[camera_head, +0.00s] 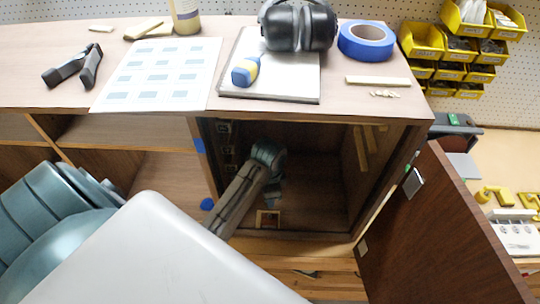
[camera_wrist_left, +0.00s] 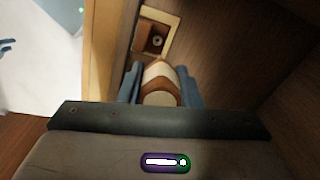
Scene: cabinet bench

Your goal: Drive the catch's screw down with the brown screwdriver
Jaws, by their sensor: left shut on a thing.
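My left arm reaches into the open cabinet, and my left gripper (camera_head: 272,192) is inside it, above the floor. In the left wrist view its blue-grey fingers (camera_wrist_left: 159,85) are shut on the brown screwdriver (camera_wrist_left: 159,78), whose brown and cream handle shows between them. The screwdriver's tip is hidden. The catch (camera_wrist_left: 142,35) is a cream frame with a brown inside, just beyond the handle, with a small screw (camera_wrist_left: 157,40) in it. The catch also shows on the cabinet floor in the head view (camera_head: 260,223). I cannot tell whether the tip touches the screw. My right gripper is not in view.
The cabinet door (camera_head: 440,235) stands open at the right. The cabinet's walls close in around my left arm.

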